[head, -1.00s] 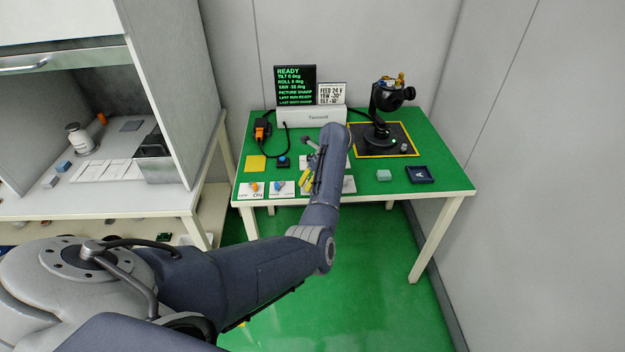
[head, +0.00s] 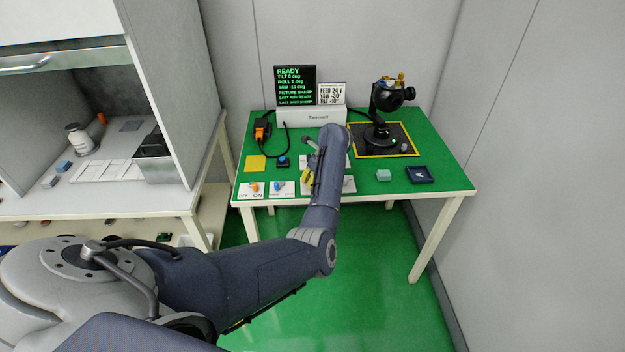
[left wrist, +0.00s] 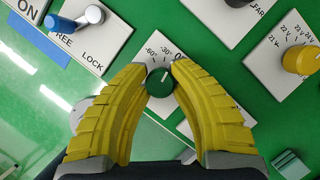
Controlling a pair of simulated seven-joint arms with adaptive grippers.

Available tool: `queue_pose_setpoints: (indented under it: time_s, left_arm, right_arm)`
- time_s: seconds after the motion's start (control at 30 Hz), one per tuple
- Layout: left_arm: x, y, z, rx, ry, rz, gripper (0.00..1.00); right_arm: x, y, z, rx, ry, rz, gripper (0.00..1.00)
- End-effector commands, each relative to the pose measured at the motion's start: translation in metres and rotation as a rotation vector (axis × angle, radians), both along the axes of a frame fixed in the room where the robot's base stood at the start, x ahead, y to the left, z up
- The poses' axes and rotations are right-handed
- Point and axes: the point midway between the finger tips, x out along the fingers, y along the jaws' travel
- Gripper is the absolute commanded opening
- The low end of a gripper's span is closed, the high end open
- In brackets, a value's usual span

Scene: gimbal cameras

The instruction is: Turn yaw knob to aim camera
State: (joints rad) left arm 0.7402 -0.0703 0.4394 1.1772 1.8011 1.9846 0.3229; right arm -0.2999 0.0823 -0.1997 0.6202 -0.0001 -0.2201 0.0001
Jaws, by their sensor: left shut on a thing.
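The yaw knob is a round dark green knob (left wrist: 160,84) with a white line, on a white plate marked -60° and -30°. My left gripper (left wrist: 160,72) is shut on it, one yellow finger on each side. In the head view my left gripper (head: 306,175) is at the table's front, and my forearm mostly hides the knob. The black gimbal camera (head: 390,96) stands at the back right on a black mat edged in yellow (head: 408,152). The screen (head: 295,87) shows READY and a yaw that looks like -35 deg.
In the wrist view a blue lever (left wrist: 62,24) marked FREE and LOCK is upper left, and an orange voltage knob (left wrist: 301,60) is at right. A pale teal block (head: 383,175) and a dark blue tray (head: 419,174) lie right of my arm.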

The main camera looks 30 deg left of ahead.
Motion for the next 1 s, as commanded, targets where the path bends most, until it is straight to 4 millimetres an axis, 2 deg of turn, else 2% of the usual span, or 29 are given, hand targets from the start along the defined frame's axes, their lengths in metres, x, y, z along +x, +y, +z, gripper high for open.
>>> queue_pose_setpoints:
  time_s: [0.7, 1.0]
  left_arm:
    - [0.0001, 0.0006, 0.0, 0.003, -0.001, -0.548, 0.0]
    - [0.0002, 0.0007, 0.0, 0.002, -0.001, -0.683, 0.0]
  right_arm:
    - [-0.0002, 0.0052, -0.0001, 0.005, 0.001, -0.001, 0.0]
    - [-0.0002, 0.0021, 0.0, 0.002, 0.0, 0.0, 0.0]
